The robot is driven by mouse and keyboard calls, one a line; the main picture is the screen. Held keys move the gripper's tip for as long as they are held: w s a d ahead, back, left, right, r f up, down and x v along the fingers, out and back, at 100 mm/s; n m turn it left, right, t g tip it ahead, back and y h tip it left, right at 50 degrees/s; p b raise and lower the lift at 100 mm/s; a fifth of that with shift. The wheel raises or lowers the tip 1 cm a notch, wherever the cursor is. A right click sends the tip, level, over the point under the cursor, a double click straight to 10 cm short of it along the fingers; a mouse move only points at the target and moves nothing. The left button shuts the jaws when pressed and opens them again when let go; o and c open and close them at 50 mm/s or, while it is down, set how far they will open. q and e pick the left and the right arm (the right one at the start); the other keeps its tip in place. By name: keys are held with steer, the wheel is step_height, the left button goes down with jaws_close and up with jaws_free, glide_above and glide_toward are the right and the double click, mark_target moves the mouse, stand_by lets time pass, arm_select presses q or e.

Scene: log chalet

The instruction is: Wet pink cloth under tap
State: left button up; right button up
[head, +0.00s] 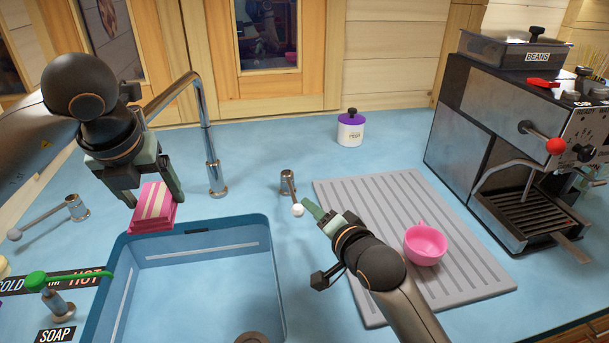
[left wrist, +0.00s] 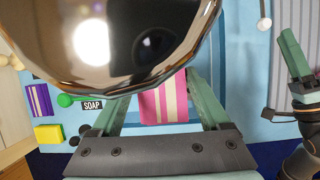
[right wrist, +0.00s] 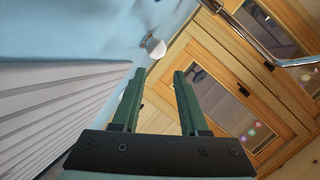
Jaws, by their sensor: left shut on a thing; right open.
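The pink cloth (head: 153,208), folded with cream stripes, is at the back left corner of the sink basin (head: 196,231). My left gripper (head: 155,196) is shut on it, with fingers on both sides; the cloth (left wrist: 164,104) also shows between them in the left wrist view. The chrome tap (head: 208,150) rises behind the basin, its spout passing behind my left wrist. A large shiny metal surface (left wrist: 120,45) fills the top of the left wrist view. My right gripper (head: 324,215) is open and empty, just right of a tap lever's white knob (head: 297,210).
Another lever (head: 45,218) stands left of the basin. A green soap pump (head: 50,285) is at front left. A grey drainboard (head: 390,200) carries a pink cup (head: 425,244). A coffee machine (head: 525,140) stands at right, a purple-lidded jar (head: 350,128) at the back.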

mark_target(294, 195)
steer(key=shift+s+f+t, duration=0.25)
steer(key=shift+f+t, duration=0.05)
steer(key=shift+f, duration=0.35)
steer(key=shift+w+f, duration=0.1)
steer(key=shift+x, duration=5.85)
steer(key=shift+a, duration=0.1)
steer(key=shift+c, duration=0.3)
jaws_close()
